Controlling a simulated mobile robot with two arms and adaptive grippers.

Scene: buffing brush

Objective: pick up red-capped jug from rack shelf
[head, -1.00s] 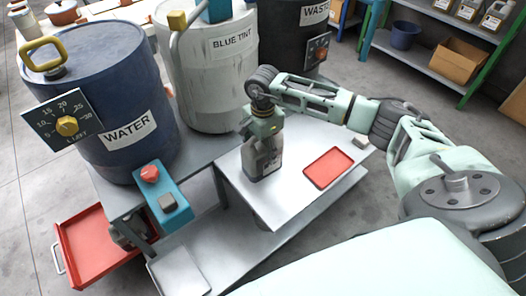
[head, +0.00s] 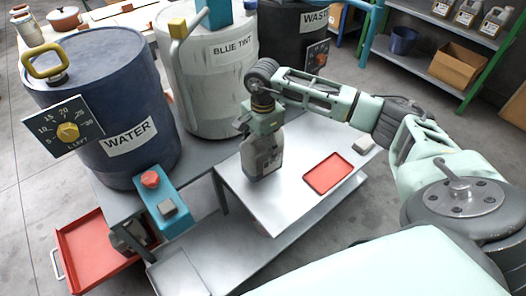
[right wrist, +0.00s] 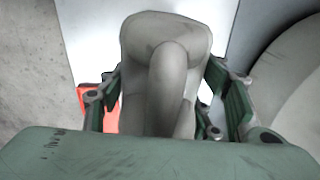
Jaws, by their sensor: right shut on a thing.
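My right gripper (head: 262,124) is shut on a grey jug (head: 263,160) with a dark label, on or just above the pale side table (head: 240,195); contact with the table top is unclear. The jug is upright. In the right wrist view the jug (right wrist: 165,60) sits between the two green fingers, its handle facing the camera. The gripper hides its top in the head view, so its cap colour cannot be seen. My left gripper is not in view.
A red mat or tray (head: 328,173) and a small grey block (head: 363,145) lie right of the held jug. Large drums, WATER (head: 105,105) and BLUE TINT (head: 205,90), stand behind left. A blue control box (head: 165,208) is at the bench edge. A cardboard box (head: 459,62) is on the rack.

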